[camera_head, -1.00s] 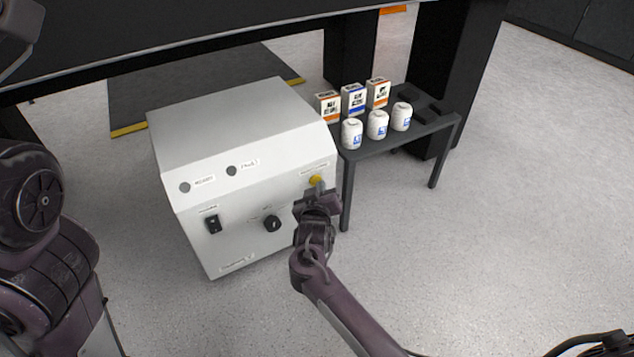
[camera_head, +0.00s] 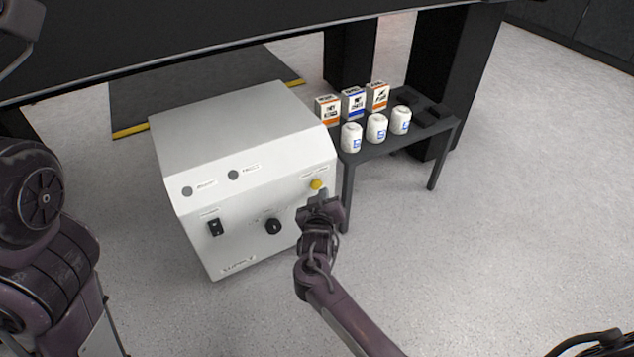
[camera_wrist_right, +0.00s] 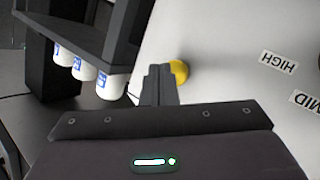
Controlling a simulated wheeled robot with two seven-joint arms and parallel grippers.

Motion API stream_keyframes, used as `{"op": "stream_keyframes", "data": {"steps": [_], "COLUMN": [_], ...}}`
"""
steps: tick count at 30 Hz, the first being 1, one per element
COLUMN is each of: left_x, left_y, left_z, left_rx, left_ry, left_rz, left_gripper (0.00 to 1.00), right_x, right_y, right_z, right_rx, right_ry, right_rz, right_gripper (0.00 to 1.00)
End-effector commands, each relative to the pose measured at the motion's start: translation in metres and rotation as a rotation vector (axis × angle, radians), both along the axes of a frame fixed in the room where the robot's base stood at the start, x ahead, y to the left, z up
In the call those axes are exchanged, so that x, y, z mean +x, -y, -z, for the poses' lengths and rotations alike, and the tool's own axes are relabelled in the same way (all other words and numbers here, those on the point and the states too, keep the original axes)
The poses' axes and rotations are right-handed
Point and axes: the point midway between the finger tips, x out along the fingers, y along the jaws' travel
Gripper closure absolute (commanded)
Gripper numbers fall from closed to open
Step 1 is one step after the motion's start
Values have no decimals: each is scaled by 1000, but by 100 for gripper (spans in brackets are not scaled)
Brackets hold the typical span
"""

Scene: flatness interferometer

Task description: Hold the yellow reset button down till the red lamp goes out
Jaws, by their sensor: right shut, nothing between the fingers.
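The yellow reset button (camera_head: 316,184) is on the upper right of the pale control box's front (camera_head: 245,215). In the right wrist view the button (camera_wrist_right: 180,72) shows just past the fingertips, partly hidden by them. My right gripper (camera_head: 322,196) is shut and empty, its tips just below and in front of the button; a small gap seems to show, but I cannot be sure. Two round lamps, the left (camera_head: 187,191) and the right (camera_head: 233,174), sit on the sloped panel. Both look grey and neither glows red. My left gripper is out of view.
A dark low table (camera_head: 432,132) stands at the box's right with several small cartons and white bottles (camera_head: 376,128). Open floor (camera_head: 500,230) lies to the right.

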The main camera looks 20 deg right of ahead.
Motion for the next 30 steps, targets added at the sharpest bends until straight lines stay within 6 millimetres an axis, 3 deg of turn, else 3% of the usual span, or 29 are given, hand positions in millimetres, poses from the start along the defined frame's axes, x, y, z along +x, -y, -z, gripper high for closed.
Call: {"op": "stream_keyframes", "data": {"steps": [10,22,30], "left_x": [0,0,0], "left_y": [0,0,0], "left_z": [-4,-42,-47], "left_rx": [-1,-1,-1], "left_ry": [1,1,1], "left_rz": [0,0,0], "left_gripper": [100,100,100], "right_x": [-3,-40,-50], "right_y": [1,10,13], "right_z": [0,-3,1], "right_rx": [-1,-1,0], "right_ry": [-1,-2,0], "right_rz": [0,0,0], "right_gripper": [100,100,100]}}
